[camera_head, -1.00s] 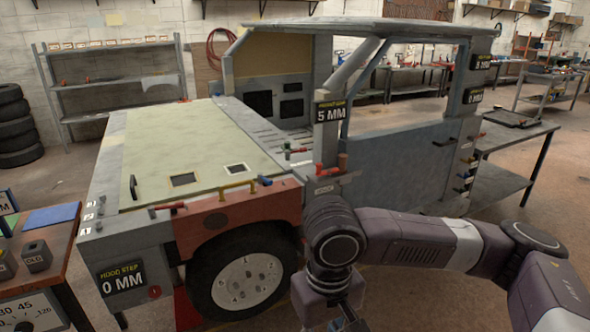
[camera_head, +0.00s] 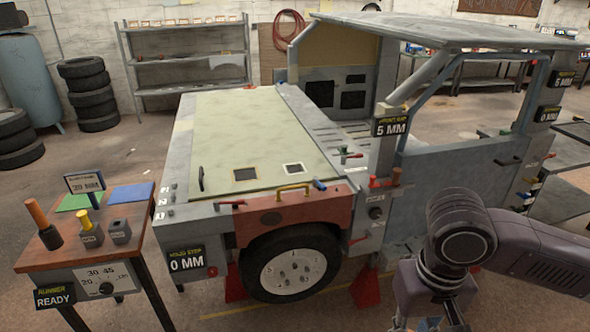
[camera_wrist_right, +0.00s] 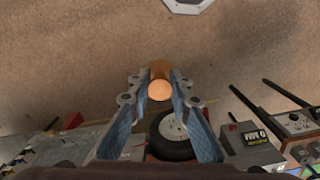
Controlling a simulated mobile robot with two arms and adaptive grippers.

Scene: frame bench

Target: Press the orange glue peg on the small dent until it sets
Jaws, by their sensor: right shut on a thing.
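My right gripper (camera_wrist_right: 159,98) is shut on the orange glue peg (camera_wrist_right: 159,89), whose round orange end shows between the fingertips in the right wrist view. In the head view my right arm reaches in from the right beside the vehicle, and its gripper is hidden or cut off at the bottom edge. The vehicle's pale green hood (camera_head: 262,130) and red fender (camera_head: 295,206) face me. The fender bears a dark oval patch (camera_head: 271,218); I cannot tell whether it is the small dent. My left gripper is not in view.
A bench (camera_head: 135,222) at the left holds an orange-brown stick (camera_head: 36,213) in a block, a yellow-topped tool (camera_head: 84,220) and a dark block (camera_head: 119,232). A sign reads READY (camera_head: 55,296). The front wheel (camera_head: 290,265) sits below the fender. Floor between bench and vehicle is clear.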

